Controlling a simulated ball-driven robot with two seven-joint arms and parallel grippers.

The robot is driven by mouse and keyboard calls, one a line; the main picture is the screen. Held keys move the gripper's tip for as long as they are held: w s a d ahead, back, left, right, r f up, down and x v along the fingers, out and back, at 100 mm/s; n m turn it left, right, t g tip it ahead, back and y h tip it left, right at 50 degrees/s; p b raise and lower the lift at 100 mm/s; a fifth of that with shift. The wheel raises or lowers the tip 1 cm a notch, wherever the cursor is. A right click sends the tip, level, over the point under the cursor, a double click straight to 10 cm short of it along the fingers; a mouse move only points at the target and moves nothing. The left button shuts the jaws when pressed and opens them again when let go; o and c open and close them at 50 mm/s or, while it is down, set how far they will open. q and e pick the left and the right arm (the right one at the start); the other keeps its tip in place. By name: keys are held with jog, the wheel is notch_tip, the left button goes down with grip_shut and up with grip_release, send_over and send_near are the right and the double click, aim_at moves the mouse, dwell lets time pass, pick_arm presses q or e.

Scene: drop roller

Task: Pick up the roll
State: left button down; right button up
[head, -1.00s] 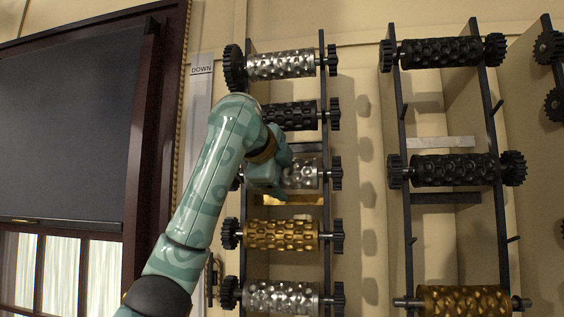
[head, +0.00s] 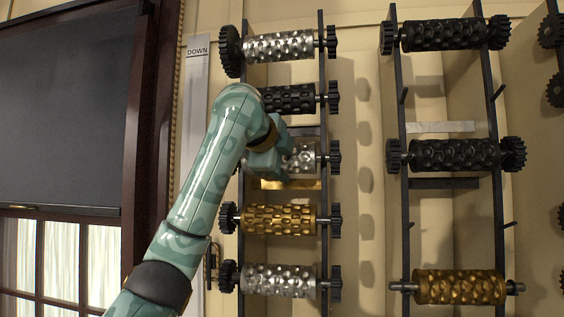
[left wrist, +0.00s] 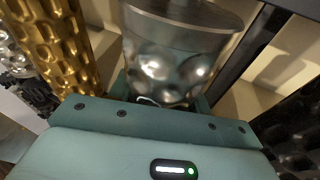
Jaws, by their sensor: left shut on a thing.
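A silver dimpled roll (head: 303,158) with a dark gear at its right end sits third from the top in the left rack. My left gripper (head: 277,160) reaches in from the left and is shut on this roll; its fingers are mostly hidden by the hand. In the left wrist view the silver roll (left wrist: 170,60) fills the space just beyond the teal gripper body. The roll's left end is hidden behind my arm in the head view. My right gripper is not in view.
The same rack holds another silver roll (head: 280,46) at the top, a black roll (head: 290,98), a gold roll (head: 278,219) just below and a silver roll (head: 277,280) at the bottom. A second rack (head: 405,228) stands to the right. A dark window shade (head: 60,120) is at left.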

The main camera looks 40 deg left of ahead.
pick_arm(q)
jog(key=shift+s+r, duration=0.15)
jog(key=shift+s+r, duration=0.15)
jog(key=shift+r, duration=0.1)
jog(key=r+b+v, duration=0.2)
jog(key=b+v, duration=0.5)
jog(key=v, duration=0.8)
jog(key=shift+w+a, duration=0.15)
jog(key=shift+w, duration=0.2)
